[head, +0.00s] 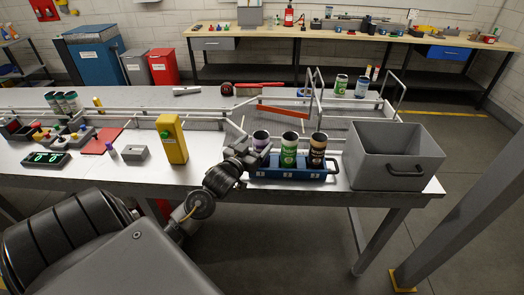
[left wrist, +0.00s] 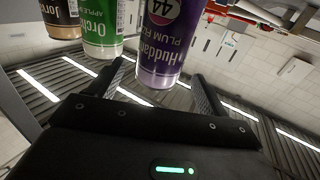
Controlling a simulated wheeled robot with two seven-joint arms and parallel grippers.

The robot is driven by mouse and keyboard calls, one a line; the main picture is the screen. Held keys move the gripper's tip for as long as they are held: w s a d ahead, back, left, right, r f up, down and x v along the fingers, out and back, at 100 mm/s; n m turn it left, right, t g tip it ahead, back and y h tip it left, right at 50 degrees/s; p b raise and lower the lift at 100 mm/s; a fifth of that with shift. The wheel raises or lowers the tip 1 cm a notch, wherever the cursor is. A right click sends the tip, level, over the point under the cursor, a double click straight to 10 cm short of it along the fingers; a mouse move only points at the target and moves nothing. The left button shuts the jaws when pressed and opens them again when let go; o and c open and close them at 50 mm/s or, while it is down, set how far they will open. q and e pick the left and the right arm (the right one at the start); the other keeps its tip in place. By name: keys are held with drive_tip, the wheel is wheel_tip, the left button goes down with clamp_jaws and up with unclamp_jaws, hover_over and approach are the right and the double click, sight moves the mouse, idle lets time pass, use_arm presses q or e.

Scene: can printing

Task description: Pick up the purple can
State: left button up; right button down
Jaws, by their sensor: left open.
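The purple can (head: 261,141) stands upright at the left end of a blue carrier (head: 290,172), beside a green can (head: 289,150) and a brown can (head: 317,150). My left gripper (head: 252,152) is at the carrier's left end, close to the purple can. In the left wrist view the purple can (left wrist: 162,45) shows its "Plum" label and lies between the two open fingers of my left gripper (left wrist: 163,80). I cannot tell whether either finger touches it. The green can (left wrist: 101,28) is just outside one finger there. My right gripper is out of view.
A grey bin (head: 392,160) stands right of the carrier. A yellow box (head: 172,139) stands to the left, with a small grey block (head: 134,153) beside it. Metal rails (head: 200,113) run behind. More cans stand on a rack (head: 340,102) at the back right.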

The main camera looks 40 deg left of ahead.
sight(263, 135)
use_arm(q)
drive_tip(key=shift+w+a+r+p, duration=0.15)
drive_tip(key=shift+w+p, duration=0.5)
drive_tip(key=shift+w, duration=0.5)
drive_tip(key=shift+w+a+p, duration=0.15)
drive_tip(key=shift+w+p, duration=0.45)
drive_tip(key=shift+w, duration=0.9)
drive_tip(key=shift+s, duration=0.1)
drive_tip(key=shift+c, duration=1.1)
drive_tip(key=c, duration=1)
drive_tip(key=shift+c, duration=0.2)
